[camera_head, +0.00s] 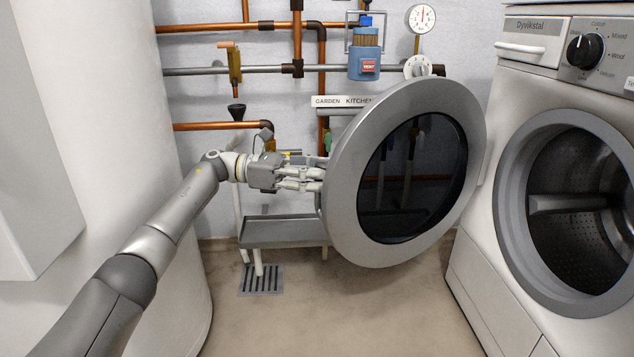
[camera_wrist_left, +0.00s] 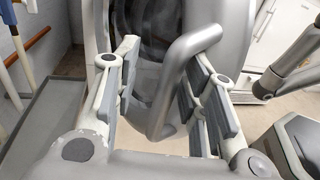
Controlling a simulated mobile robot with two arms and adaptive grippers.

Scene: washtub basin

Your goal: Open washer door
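The washer door (camera_head: 345,190), a grey ring with dark glass, stands swung wide open, away from the washer (camera_head: 490,210). The drum opening (camera_head: 580,205) is uncovered. My left gripper (camera_head: 318,180) is at the left edge of the door in the head view. In the left wrist view its fingers (camera_wrist_left: 165,75) are spread apart, with the bent grey door handle (camera_wrist_left: 190,48) between them. The fingers do not look closed on the handle; whether one touches it I cannot tell.
A grey trolley tray (camera_head: 285,232) stands behind my left gripper. Copper pipes (camera_head: 297,45) and a blue device (camera_head: 365,60) are on the back wall. A large white cylinder (camera_head: 165,120) stands at the left. The floor (camera_head: 330,315) below the door is clear.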

